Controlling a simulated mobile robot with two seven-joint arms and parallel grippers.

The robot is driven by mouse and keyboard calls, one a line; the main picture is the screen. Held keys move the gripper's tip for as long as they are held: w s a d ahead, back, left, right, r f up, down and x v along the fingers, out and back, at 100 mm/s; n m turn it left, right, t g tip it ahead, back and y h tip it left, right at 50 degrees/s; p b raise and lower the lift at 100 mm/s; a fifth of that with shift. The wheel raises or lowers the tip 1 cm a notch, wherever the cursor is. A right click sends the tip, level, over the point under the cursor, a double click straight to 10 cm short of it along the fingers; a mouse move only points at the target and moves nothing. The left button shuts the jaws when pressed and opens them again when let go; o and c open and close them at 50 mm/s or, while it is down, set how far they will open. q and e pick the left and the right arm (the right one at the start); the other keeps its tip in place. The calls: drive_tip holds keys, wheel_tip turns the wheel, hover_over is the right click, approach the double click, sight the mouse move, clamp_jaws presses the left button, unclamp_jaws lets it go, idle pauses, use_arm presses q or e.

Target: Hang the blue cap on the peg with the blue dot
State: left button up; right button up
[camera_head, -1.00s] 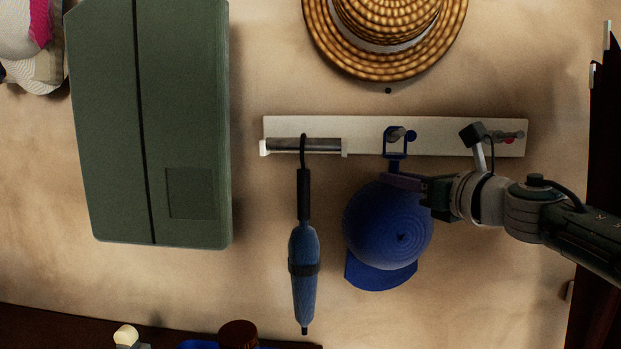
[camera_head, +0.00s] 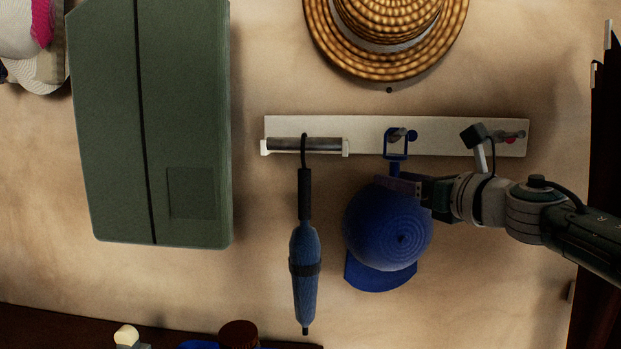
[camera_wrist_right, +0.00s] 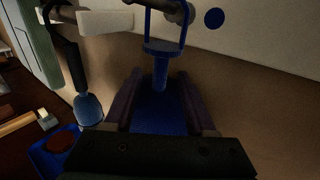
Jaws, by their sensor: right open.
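The blue cap (camera_head: 385,230) hangs in front of the wall, its brim (camera_head: 380,275) pointing down. Its blue loop (camera_head: 396,145) is around a grey peg (camera_head: 397,133) on the white rail. A blue dot (camera_head: 411,136) is on the rail just right of that peg; the dot also shows in the right wrist view (camera_wrist_right: 214,18). My right gripper (camera_head: 402,183) is at the top of the cap, just below the loop. In the right wrist view its fingers are open, one on each side of the cap's blue stem (camera_wrist_right: 160,72). My left gripper is out of view.
A folded blue umbrella (camera_head: 304,260) hangs from a bar (camera_head: 305,145) left of the cap. A red dot (camera_head: 510,140) marks the rail's right end. A green cabinet (camera_head: 190,120) is at left, a straw hat (camera_head: 385,40) above. Bare wall lies below the cap.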

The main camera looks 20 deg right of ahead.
drive_tip(key=shift+s, duration=0.1)
drive_tip(key=shift+s, duration=0.25)
drive_tip(key=s+d+p, duration=0.1)
drive_tip(key=s+p, duration=0.1)
drive_tip(key=s, duration=0.7)
drive_tip(key=shift+d, duration=0.15)
